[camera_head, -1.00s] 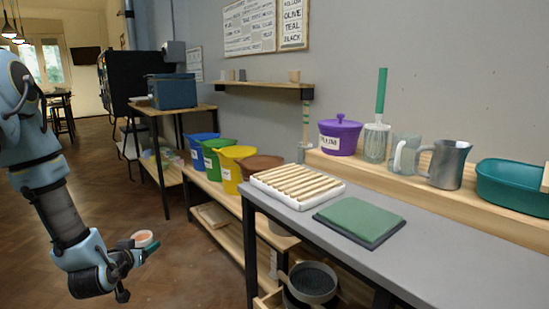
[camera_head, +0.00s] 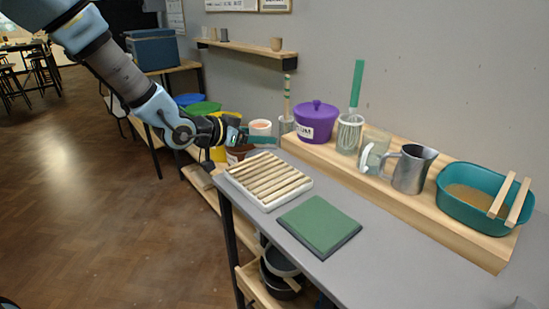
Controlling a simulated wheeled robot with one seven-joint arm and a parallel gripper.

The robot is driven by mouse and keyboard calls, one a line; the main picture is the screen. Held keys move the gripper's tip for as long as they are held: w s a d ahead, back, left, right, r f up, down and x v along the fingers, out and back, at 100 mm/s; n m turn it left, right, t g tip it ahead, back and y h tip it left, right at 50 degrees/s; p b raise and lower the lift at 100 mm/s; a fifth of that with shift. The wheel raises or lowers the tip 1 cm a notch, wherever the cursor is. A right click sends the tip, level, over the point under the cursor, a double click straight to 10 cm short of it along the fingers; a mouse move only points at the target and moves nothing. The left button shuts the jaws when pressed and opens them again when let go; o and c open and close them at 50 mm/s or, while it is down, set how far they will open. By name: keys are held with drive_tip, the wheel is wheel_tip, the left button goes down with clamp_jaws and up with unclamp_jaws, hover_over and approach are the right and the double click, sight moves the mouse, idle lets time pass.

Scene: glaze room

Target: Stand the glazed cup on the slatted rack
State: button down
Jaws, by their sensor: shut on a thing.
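The glazed cup (camera_head: 261,127) is pale with an orange-pink inside and looks upright. My gripper (camera_head: 248,138) is shut on it, reaching in from the left with teal fingers. The cup is held up near the far end of the slatted rack, in front of the wooden shelf's left end. The slatted rack (camera_head: 234,180) has wooden slats over a white tray and lies on the grey table's far left corner. Its slats are bare. The gap between cup and table cannot be judged well.
A green pad (camera_head: 319,222) lies in front of the rack. On the raised wooden shelf (camera_head: 440,226) stand a purple lidded pot (camera_head: 316,122), a whisk holder (camera_head: 349,134), a glass jug (camera_head: 374,148), a metal pitcher (camera_head: 411,168) and a teal basin (camera_head: 462,205). Coloured buckets (camera_head: 204,107) stand behind my arm.

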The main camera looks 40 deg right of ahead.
drive_tip(key=shift+s+d+r+g, duration=0.15)
drive_tip(key=shift+s+d+g, duration=0.15)
drive_tip(key=shift+s+d, duration=0.3)
hover_over(266, 173)
wheel_tip(266, 173, down, 4)
drive_tip(key=shift+f+p, duration=0.15)
drive_tip(key=shift+p, duration=0.15)
drive_tip(key=shift+f+p, duration=0.35)
drive_tip(key=shift+f, duration=2.1)
drive_tip(key=shift+f, duration=0.2)
drive_tip(key=shift+c, duration=0.4)
unclamp_jaws()
drive_tip(key=shift+r, duration=0.1)
